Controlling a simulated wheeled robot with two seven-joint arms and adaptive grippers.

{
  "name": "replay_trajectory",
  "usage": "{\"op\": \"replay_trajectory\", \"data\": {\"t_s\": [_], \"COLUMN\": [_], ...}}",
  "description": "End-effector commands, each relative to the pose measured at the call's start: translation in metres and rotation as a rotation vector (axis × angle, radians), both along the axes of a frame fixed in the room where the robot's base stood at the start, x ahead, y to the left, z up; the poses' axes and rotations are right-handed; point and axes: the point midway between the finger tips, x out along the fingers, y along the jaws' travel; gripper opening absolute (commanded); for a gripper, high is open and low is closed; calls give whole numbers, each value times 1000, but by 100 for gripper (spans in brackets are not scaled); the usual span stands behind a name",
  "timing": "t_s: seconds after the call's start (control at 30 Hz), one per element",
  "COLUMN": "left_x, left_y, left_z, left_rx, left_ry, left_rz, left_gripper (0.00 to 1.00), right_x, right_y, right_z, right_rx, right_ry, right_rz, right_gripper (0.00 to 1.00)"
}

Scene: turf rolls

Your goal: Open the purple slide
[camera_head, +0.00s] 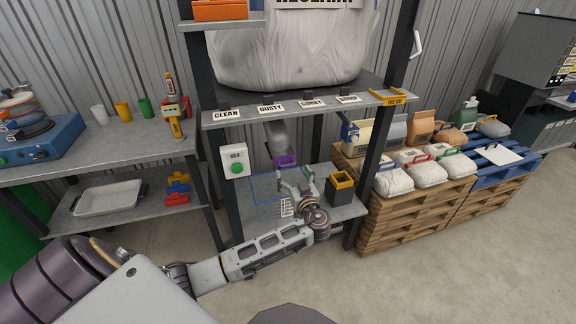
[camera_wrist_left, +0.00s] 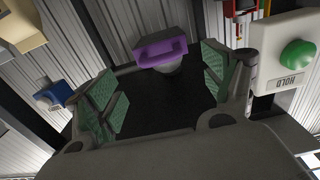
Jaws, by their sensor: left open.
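The purple slide (camera_head: 286,160) sits at the lower end of a grey chute (camera_head: 278,138) under the shelf with the word labels. My left gripper (camera_head: 296,180) is just below and in front of the slide, with its fingers pointing toward it. In the left wrist view the slide (camera_wrist_left: 160,51) is ahead, centred between the two green-padded fingers (camera_wrist_left: 160,85). The fingers are spread, with nothing between the pads, and appear apart from the slide. Whether the slide is open or shut I cannot tell. My right gripper is not in view.
A white HOLD box with a green button (camera_head: 237,161) hangs left of the chute; it is close by in the wrist view (camera_wrist_left: 297,53). Dark posts (camera_head: 375,165) frame the bay.

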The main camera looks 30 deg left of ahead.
Motion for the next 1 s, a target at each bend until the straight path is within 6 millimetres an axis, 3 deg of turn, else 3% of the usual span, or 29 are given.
{"op": "replay_trajectory", "data": {"t_s": [0.5, 0.93, 1.0], "left_x": [38, 42, 42], "left_y": [45, 50, 50], "left_z": [0, 0, 0], "left_rx": [1, -1, -1], "left_ry": [-1, 1, 1], "left_rz": [1, 1, 1], "left_gripper": [83, 83, 75], "right_x": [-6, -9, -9], "right_y": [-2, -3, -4], "right_z": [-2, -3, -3], "right_rx": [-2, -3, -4], "right_ry": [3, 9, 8], "right_rz": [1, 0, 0], "right_gripper": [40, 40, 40]}}
